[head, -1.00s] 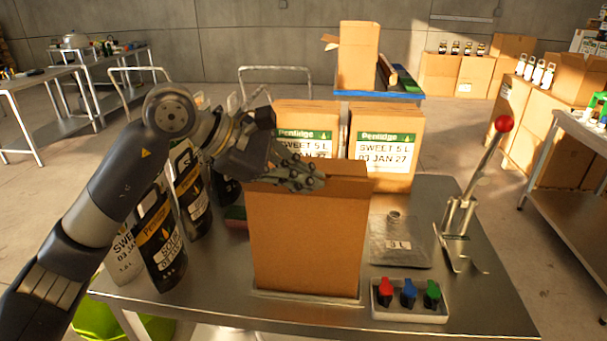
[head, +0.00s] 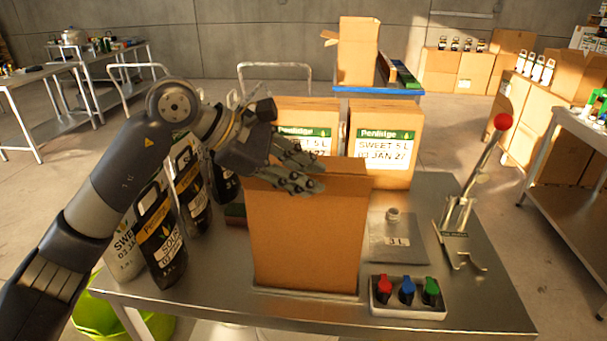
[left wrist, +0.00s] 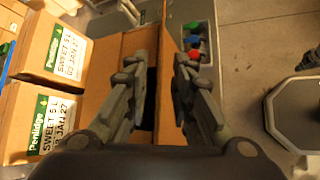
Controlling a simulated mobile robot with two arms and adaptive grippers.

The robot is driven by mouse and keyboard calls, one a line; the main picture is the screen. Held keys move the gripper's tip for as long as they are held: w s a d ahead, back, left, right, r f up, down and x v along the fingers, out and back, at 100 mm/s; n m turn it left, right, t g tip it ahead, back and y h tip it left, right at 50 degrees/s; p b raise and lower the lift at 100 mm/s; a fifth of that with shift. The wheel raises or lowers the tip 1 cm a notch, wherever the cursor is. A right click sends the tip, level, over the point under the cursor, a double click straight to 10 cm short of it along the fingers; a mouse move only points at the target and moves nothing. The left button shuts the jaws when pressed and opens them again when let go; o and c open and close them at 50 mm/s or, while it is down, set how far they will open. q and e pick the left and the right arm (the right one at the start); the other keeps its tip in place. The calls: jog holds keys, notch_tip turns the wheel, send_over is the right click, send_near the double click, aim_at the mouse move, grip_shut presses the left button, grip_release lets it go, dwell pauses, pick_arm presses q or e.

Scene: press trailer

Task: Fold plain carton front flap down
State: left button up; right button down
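The plain brown carton (head: 306,240) stands upright on the steel table, its unprinted front facing me. A flap (head: 345,166) shows at its back top edge. My left gripper (head: 312,178) is over the carton's top left, fingers pointing right and partly covering the top edge. In the left wrist view, the gripper's (left wrist: 160,68) two fingers are apart, over the carton (left wrist: 122,55). A dark gap into the carton and a strip of brown board (left wrist: 167,118) show between them. I cannot tell whether the fingers touch the board, or how the front flap lies.
Printed cartons (head: 382,150) stand behind the plain one. Dark pouches (head: 160,235) stand to its left. A 3 L plate (head: 397,240), a red-knobbed lever (head: 503,122) and a coloured switch box (head: 408,312) are on the right. Bare tabletop lies between lever and switches.

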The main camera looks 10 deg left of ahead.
pick_arm(q)
jog(key=v, duration=1.2)
